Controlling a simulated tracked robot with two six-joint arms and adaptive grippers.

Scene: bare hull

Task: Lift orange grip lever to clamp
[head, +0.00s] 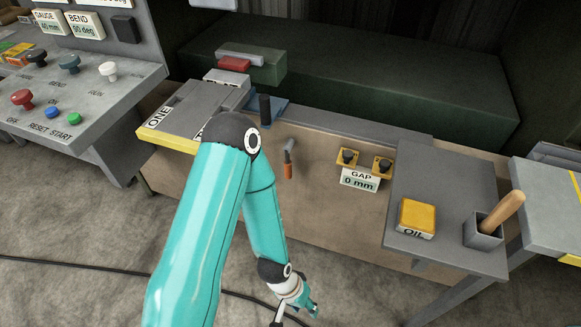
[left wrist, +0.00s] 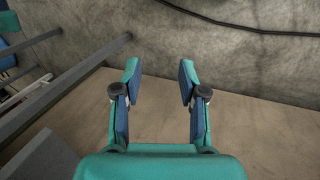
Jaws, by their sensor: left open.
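The lever does not show in the left wrist view. My right gripper is in neither view.
Two yellow-based knobs (head: 382,166) sit above a GAP 0 mm label (head: 360,180). A grey side table (head: 445,185) holds a yellow OIL block (head: 417,217) and a wooden handle (head: 502,209) in a holder. A control console (head: 90,95) stands left. A cable (head: 90,264) crosses the floor.

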